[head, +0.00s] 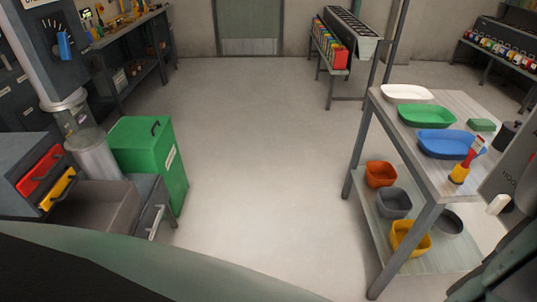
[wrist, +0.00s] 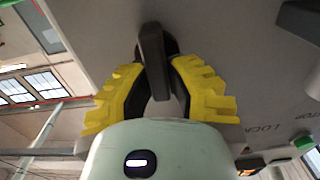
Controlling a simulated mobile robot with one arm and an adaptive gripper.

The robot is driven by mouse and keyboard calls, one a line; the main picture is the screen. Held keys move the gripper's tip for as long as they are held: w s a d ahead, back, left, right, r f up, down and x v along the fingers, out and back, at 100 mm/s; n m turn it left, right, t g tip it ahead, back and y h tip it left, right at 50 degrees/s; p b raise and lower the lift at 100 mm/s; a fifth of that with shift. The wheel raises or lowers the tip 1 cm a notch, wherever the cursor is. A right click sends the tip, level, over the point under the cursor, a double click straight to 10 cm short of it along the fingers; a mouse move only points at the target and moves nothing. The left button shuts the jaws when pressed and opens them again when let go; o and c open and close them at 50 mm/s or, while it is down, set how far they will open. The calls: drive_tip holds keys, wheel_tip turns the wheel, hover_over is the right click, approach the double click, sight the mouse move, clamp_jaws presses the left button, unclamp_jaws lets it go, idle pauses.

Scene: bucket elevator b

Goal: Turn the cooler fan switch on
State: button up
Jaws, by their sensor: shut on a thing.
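In the wrist view, my gripper (wrist: 158,64) has its yellow fingers closed on either side of a dark switch handle (wrist: 151,40). The handle sticks out from a grey panel (wrist: 225,60) with lettering that seems to include "LOCK", seen turned over. I cannot read a cooler fan label, and the fingers hide part of the handle's base. In the head view, a blue-handled rotary switch (head: 65,46) with a dial scale is on a dark cabinet at upper left. My gripper is not clearly visible there.
In the head view, a metal shelf table (head: 464,103) on the right carries trays and bowls. A rack with colourful items (head: 328,44) stands further back. The middle floor is clear.

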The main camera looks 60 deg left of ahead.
drive_tip(key=shift+s+f+m, duration=0.1)
drive_tip(key=shift+f+m, duration=0.05)
drive_tip(key=shift+m, duration=0.25)
clamp_jaws()
drive_tip(key=m+b, duration=0.2)
drive_tip(key=shift+s+d+f+m, duration=0.1)
drive_tip(key=shift+d+f+m, duration=0.1)
drive_tip(key=shift+m, duration=0.2)
drive_tip(key=shift+s+d+f+m+b, duration=0.1)
drive_tip(key=shift+d+f+m+b, duration=0.1)
drive_tip(key=shift+m+b, duration=1.75)
drive_tip(key=shift+s+d+f+m+b, duration=0.15)
drive_tip(key=shift+m+b, duration=0.95)
drive_tip(key=shift+m, duration=1.7)
drive_tip(key=shift+d+f+m+b, duration=0.1)
drive_tip(key=shift+f+m+b, duration=0.15)
drive_tip(key=shift+m+b, duration=1.7)
drive_tip(key=shift+a+m+p, duration=0.1)
drive_tip(key=shift+m+p, duration=0.3)
drive_tip(key=shift+m, duration=0.2)
drive_tip(key=o, duration=0.8)
unclamp_jaws()
drive_tip(key=shift+r, duration=0.1)
